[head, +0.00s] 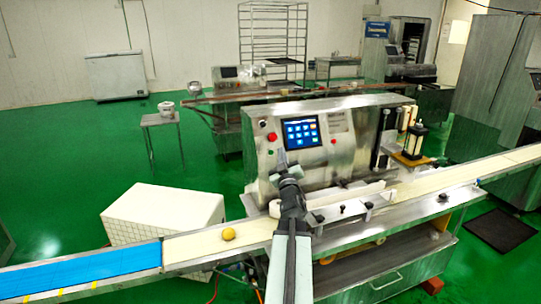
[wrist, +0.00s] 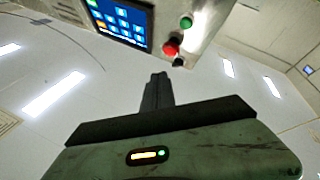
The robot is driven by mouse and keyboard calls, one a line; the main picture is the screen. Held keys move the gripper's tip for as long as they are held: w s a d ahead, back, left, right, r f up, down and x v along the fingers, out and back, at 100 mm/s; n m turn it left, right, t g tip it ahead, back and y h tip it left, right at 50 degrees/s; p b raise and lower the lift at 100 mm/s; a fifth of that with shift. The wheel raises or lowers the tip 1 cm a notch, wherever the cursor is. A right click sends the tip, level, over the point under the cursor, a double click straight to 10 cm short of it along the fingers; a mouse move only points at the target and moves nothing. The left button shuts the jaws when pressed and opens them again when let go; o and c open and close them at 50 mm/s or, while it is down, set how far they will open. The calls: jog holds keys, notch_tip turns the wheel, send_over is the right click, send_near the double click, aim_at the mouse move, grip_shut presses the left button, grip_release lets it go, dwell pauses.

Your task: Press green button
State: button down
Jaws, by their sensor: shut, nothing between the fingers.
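The green button (wrist: 187,22) shows in the wrist view on the steel machine panel, beside a larger red button (wrist: 170,46) and a small black knob (wrist: 178,62). In the head view the red button (head: 271,136) is clear at the left of the touchscreen (head: 301,131), and the green button (head: 270,151) is a tiny spot below it. My gripper (head: 281,158) is in front of the panel, below and slightly right of the buttons in the head view. In the wrist view its fingers (wrist: 159,78) are together and empty, apart from the green button.
The steel encrusting machine (head: 345,160) stands behind a cream conveyor belt (head: 205,246) with a yellow ball (head: 228,234) on it. A blue belt section (head: 85,270) is at the left. A white box (head: 165,213) stands behind the conveyor.

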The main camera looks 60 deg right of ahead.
aim_at(271, 153)
jog(key=w+d+f+b, duration=0.4)
jog(key=w, duration=0.2)
jog(key=shift+w+d, duration=0.2)
jog(key=shift+d, duration=0.1)
dwell(1.9)
jog(key=shift+w+d+f, duration=0.15)
jog(key=shift+w+d, duration=0.05)
jog(key=shift+w, duration=0.05)
